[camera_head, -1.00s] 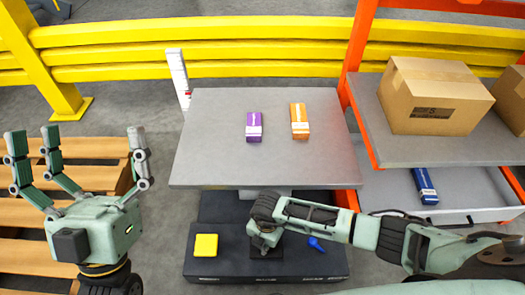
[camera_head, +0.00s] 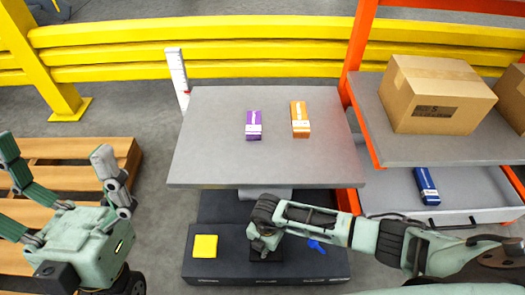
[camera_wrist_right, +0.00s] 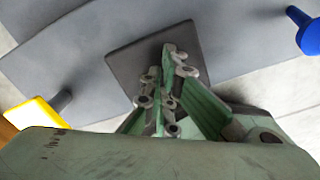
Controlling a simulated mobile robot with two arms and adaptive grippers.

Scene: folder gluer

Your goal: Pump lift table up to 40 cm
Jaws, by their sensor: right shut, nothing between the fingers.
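The lift table has a grey top (camera_head: 215,150) above a dark base (camera_head: 210,270). A white upright scale with red marks (camera_head: 177,75) stands behind its left corner; its reading is too small to make out. The base carries a yellow pedal (camera_head: 205,246), a dark square pedal (camera_wrist_right: 125,62) and a blue lever (camera_wrist_right: 312,38), which also shows in the head view (camera_head: 316,246). My right gripper (camera_head: 262,248) is shut and empty, its fingertips over the dark pedal; I cannot tell whether they touch. My left gripper (camera_head: 60,175) is open and empty, left of the table.
A purple box (camera_head: 254,125) and an orange box (camera_head: 300,119) lie on the table top. An orange rack (camera_head: 354,60) at the right holds cardboard boxes (camera_head: 433,95) and a blue box (camera_head: 426,185). A wooden pallet (camera_head: 75,150) lies left; yellow rails (camera_head: 220,50) run behind.

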